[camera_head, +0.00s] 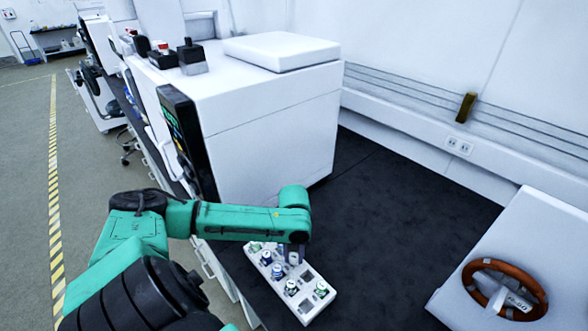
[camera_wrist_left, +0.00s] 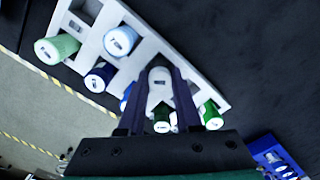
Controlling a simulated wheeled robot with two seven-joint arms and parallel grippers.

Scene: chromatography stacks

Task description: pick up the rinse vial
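A white vial rack (camera_head: 315,307) stands on the dark bench top, and it also shows in the wrist view (camera_wrist_left: 140,56). My left gripper (camera_head: 293,257) points down at the rack from above. In the wrist view its two dark fingers (camera_wrist_left: 160,80) stand on either side of a plain white-capped vial (camera_wrist_left: 159,95). The vial fills the gap, but I cannot tell whether the fingers press on it. Several blue- and green-marked vials stand around it, some partly hidden by the fingers. I cannot read which label is the rinse vial's. My right gripper is not in view.
A large white instrument (camera_head: 270,135) stands behind the rack, close to my left arm. Another white unit with a brown ring (camera_head: 505,290) stands at the right. The dark bench top (camera_head: 400,220) between them is clear. The bench's front edge lies left of the rack.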

